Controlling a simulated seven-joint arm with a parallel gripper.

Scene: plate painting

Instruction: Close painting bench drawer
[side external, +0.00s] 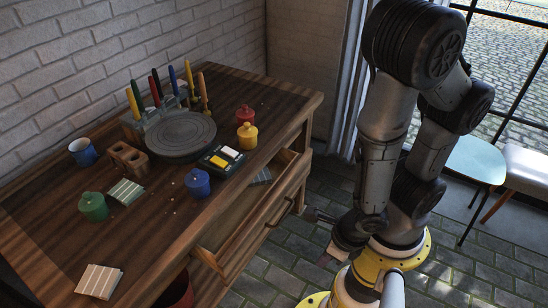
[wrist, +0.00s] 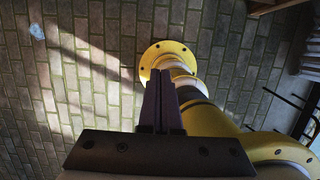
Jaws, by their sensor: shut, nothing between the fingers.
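The wooden painting bench (side external: 60,240) stands at the left in the side external view. Its drawer (side external: 245,243) is pulled out, with a gap between its front and the bench body. The drawer front carries a handle (side external: 284,211), and a grey flat item (side external: 262,177) lies inside. My gripper (wrist: 161,76) shows in the wrist view with its two dark fingers together and empty, pointing over the brick floor towards my base. In the side external view it is low, to the right of the drawer and apart from it, partly hidden by my arm.
On the bench top stand a round grey turntable (side external: 180,134), a blue mug (side external: 83,152), several lidded paint pots, brushes in a holder and tiles. A stool (side external: 477,160) stands at the right. Brick floor (side external: 265,280) lies open in front of the drawer.

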